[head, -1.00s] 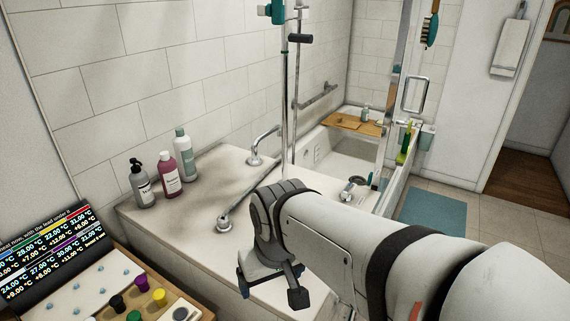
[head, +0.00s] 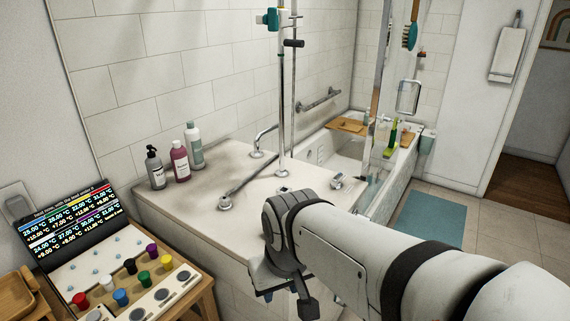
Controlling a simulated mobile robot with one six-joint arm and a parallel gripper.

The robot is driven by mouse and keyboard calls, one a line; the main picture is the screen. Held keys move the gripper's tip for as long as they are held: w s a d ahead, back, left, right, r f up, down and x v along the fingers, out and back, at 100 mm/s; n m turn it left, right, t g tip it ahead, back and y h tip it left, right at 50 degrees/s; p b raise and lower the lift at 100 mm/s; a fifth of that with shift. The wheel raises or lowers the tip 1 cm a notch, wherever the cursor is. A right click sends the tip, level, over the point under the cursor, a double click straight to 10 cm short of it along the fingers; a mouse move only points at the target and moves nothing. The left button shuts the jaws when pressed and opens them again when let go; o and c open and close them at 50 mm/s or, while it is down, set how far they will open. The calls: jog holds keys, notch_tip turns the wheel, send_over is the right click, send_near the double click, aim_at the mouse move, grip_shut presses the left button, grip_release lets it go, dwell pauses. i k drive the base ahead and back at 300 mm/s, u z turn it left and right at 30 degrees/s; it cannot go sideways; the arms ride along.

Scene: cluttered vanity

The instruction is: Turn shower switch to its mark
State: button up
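I cannot tell for sure which part is the shower switch, and no mark is readable at this size. Small chrome fittings sit on the white tub deck (head: 250,180): a round one (head: 225,202) at the end of a chrome bar, one (head: 283,190) at the foot of the shower pole, and one (head: 337,181) near the tub edge. A teal and white fitting (head: 268,19) is high on the shower pole (head: 282,110). My gripper (head: 285,290) points down in front of the deck, apart from these fittings. Its fingers are mostly hidden by my wrist.
Several bottles (head: 180,160) stand on the deck's left. A display panel (head: 70,225) and a board with coloured knobs (head: 150,280) are at lower left, near a wooden tray (head: 15,295) and a wall plate (head: 18,203).

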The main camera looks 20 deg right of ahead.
aim_at(336, 182)
jog(key=u, duration=1)
jog(key=k, duration=1.35)
jog(key=z, duration=1.3)
jog(key=i, duration=1.65)
jog(key=z, duration=0.1)
